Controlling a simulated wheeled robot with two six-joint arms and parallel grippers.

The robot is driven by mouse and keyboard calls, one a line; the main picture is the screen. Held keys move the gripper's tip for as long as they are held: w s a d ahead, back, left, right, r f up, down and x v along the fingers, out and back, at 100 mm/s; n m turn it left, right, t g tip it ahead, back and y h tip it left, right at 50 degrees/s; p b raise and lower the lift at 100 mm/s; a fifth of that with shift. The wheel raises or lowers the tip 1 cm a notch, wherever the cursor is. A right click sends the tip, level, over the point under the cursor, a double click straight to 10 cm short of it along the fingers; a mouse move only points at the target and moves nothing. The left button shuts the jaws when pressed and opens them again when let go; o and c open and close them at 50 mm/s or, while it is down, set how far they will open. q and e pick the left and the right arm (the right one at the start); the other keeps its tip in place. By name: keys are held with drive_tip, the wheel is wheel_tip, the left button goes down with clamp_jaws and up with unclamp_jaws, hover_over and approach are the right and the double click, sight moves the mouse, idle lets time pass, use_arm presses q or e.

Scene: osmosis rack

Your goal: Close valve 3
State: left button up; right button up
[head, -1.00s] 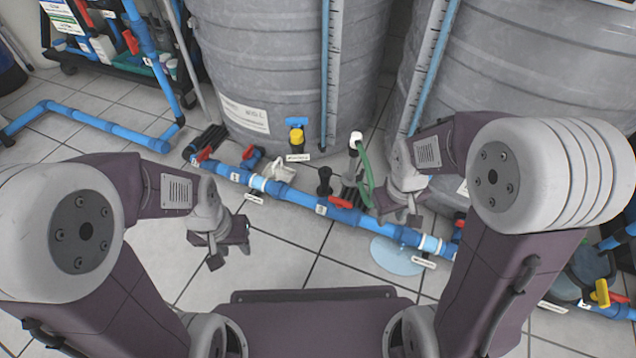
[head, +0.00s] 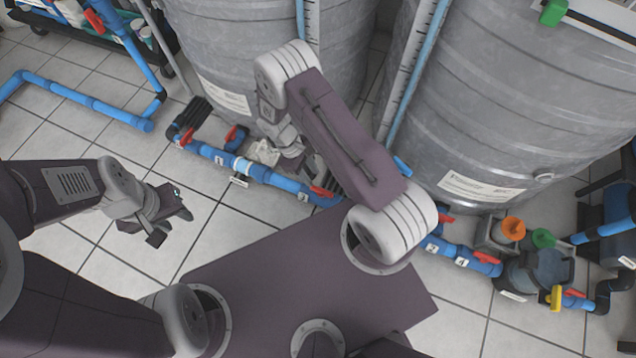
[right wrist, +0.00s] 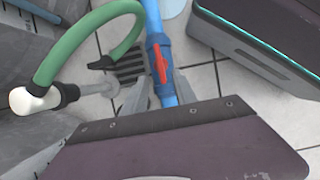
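In the head view a label 3 (head: 431,247) is on the blue pipe right of my right arm. A red handle (head: 446,219) shows near it; I cannot tell if it belongs to valve 3. My right arm hides the pipe just left of there. My right gripper's tips are hidden in the head view. In the right wrist view my right gripper (right wrist: 160,92) has its fingers apart, with blue pipe and a red valve handle (right wrist: 161,63) beyond them. That handle lies roughly along the pipe; its number is unreadable. My left gripper (head: 170,222) is open and empty above the floor.
Labels 1 (head: 219,160), 2 (head: 303,196) and 4 (head: 461,262) mark other valves. Two grey tanks (head: 500,100) stand behind the pipe. A green hose (right wrist: 85,42) arches left of the right gripper. A pump unit (head: 540,268) stands at right.

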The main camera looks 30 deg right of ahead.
sight(321, 189)
drive_tip(key=b+x, duration=0.6)
drive_tip(key=x, duration=0.3)
drive_tip(key=shift+d, duration=0.1)
clamp_jaws()
